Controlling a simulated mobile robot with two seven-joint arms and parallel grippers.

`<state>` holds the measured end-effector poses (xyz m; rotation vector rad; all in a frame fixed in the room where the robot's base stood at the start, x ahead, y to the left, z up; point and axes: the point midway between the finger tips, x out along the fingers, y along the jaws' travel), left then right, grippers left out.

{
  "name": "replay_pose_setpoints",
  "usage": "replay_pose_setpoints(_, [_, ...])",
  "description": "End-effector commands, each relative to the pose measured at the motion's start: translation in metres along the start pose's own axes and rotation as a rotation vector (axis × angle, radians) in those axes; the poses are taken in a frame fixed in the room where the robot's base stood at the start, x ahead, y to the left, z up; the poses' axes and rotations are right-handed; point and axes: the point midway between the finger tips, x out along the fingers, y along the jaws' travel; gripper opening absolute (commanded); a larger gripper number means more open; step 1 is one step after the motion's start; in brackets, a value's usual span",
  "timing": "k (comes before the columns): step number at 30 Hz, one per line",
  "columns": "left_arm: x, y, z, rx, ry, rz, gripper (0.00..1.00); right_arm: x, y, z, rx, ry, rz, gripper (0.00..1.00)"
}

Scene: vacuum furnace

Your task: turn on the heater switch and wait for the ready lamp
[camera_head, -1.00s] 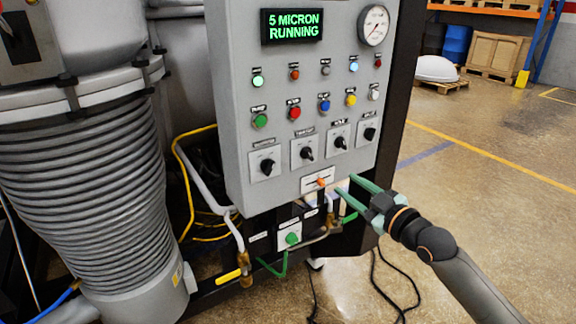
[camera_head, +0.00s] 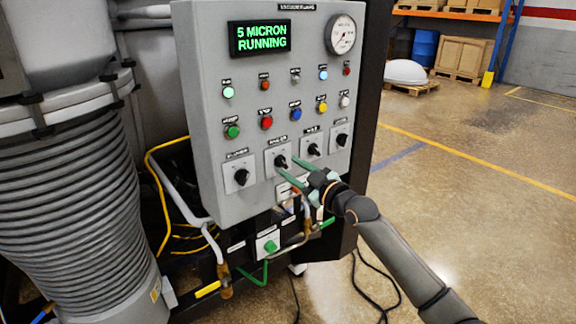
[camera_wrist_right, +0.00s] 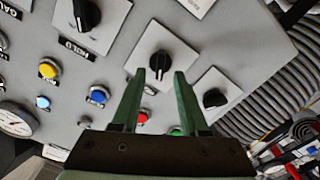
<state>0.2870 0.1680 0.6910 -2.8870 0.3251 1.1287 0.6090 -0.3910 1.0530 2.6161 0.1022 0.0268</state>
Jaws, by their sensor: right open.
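The grey control panel (camera_head: 205,130) carries a row of black rotary switches. The second switch from the left (camera_head: 281,161) lies by my right gripper (camera_head: 287,167); the small label above it is hard to read. In the right wrist view its black knob (camera_wrist_right: 158,65) sits between the fingertips of my open right gripper (camera_wrist_right: 159,76), with gaps on both sides. Contact cannot be told. Small lamps form the upper row: a pale green one (camera_head: 228,92) and a light blue one (camera_head: 323,73) look lit. Which is the ready lamp cannot be read. My left gripper is out of view.
The display (camera_head: 260,38) reads "5 MICRON RUNNING" beside a round gauge (camera_head: 341,34). Coloured push buttons, including a red one (camera_head: 266,122), sit above the switches. Pipes and a green valve knob (camera_head: 270,246) lie below the panel. Floor to the right is free.

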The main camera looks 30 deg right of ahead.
Motion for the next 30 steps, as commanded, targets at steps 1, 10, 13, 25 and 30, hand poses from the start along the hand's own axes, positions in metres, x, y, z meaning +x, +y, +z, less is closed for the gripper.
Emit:
replay_pose_setpoints(1, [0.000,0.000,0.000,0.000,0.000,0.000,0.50,0.006,0.000,-0.001,0.002,0.001,0.001,0.44])
replay_pose_setpoints(10, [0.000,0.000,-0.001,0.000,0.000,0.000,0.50,0.023,0.000,0.000,0.001,0.000,0.000,0.44])
replay_pose_setpoints(13, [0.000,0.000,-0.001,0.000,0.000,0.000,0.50,0.024,0.000,0.000,0.000,0.001,0.000,0.44])
replay_pose_setpoints(25, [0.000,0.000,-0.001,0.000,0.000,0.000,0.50,0.023,0.000,0.000,0.000,0.000,0.000,0.16])
replay_pose_setpoints(30, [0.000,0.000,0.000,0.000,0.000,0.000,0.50,0.023,0.000,0.000,0.000,0.000,0.000,0.00])
